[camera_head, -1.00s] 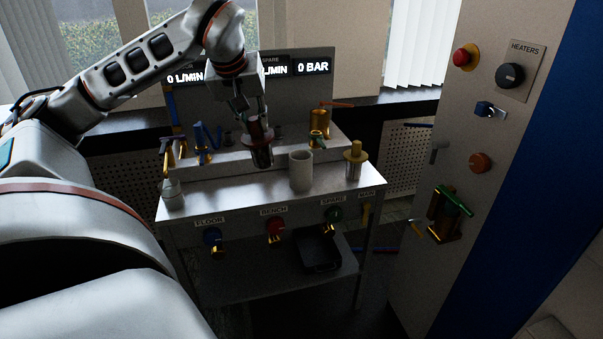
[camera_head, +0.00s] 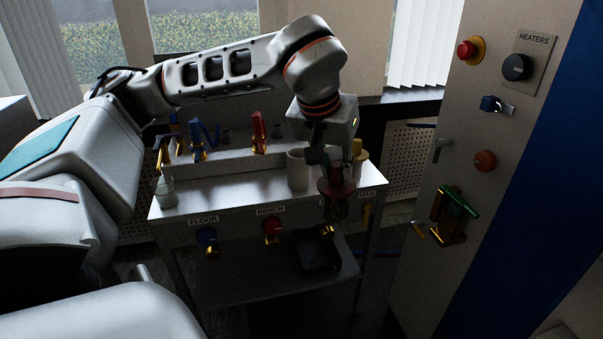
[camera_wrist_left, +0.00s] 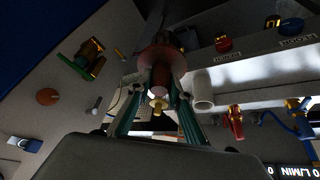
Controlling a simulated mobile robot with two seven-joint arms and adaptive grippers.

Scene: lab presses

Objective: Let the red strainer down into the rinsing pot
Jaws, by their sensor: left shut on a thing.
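The red strainer (camera_head: 335,189), with a red collar and a dark mesh basket below it, hangs about upright from my left gripper (camera_head: 333,164). In the left wrist view the red strainer (camera_wrist_left: 163,62) sits between the fingers of my left gripper (camera_wrist_left: 158,92), which is shut on it. In the head view the strainer overlaps the bench's front right edge. A pale open cylinder (camera_head: 298,171), probably the rinsing pot, stands on the bench just left of the strainer. It also shows right of the strainer in the left wrist view (camera_wrist_left: 203,90). The strainer is outside it. My right gripper is out of view.
A yellow-topped piece (camera_head: 359,151) stands behind my gripper, partly hidden. A small glass (camera_head: 165,191) stands at the bench's left end. Blue and red valves (camera_head: 258,132) line the back ledge. The bench top (camera_head: 235,187) between glass and cylinder is clear. A heater panel (camera_head: 480,130) stands right.

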